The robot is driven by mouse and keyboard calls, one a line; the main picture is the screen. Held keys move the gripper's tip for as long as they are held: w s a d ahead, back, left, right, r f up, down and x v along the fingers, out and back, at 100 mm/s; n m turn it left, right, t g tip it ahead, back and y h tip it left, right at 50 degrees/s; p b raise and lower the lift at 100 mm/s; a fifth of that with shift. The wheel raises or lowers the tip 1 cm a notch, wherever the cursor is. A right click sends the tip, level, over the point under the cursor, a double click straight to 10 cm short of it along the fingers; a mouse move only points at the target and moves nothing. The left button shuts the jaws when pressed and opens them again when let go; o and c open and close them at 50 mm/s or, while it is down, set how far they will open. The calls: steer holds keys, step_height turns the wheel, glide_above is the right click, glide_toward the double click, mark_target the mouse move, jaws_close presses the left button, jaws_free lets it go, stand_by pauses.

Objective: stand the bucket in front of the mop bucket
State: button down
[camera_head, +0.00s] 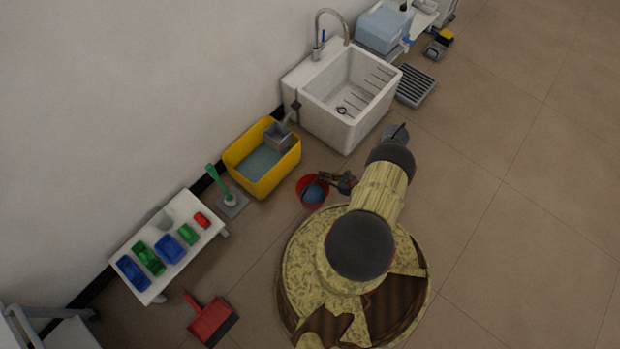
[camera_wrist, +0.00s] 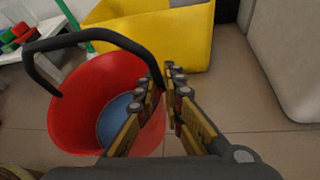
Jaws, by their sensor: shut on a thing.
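The red bucket (camera_head: 306,201) has a dark handle and something blue inside. It is just right of and below the yellow mop bucket (camera_head: 265,190) in the head view, with a strip of floor between them. My gripper (camera_head: 338,183) is at the bucket's right side. In the wrist view, my gripper (camera_wrist: 162,88) is shut at the right side of the red bucket (camera_wrist: 73,105), by its rim and handle end. The exact grip is hidden by the fingers. The mop bucket (camera_wrist: 185,38) stands beyond. I cannot tell whether the red bucket touches the floor.
A white sink (camera_head: 340,95) stands right of the mop bucket. A green brush in a grey holder (camera_head: 232,207) and a low white bench (camera_head: 168,245) with coloured boxes are to the left. A red dustpan (camera_head: 211,320) lies on the floor. Open floor is to the right.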

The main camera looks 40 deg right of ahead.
mark_target(311, 177)
steer(key=w+f+b, duration=0.1)
steer(key=w+f, duration=0.1)
steer(key=w+a+f+b, duration=0.1)
steer(key=w+f, duration=0.1)
steer(key=w+f+b, duration=0.1)
steer(key=w+f, duration=0.1)
steer(key=shift+w+a+f, duration=0.15)
steer(key=shift+a+f, duration=0.1)
steer(key=shift+a, duration=0.1)
steer(key=shift+w+f+b, duration=0.1)
steer(key=shift+f+b, duration=0.8)
steer(key=shift+f, duration=0.75)
steer(key=c, duration=1.9)
jaws_free()
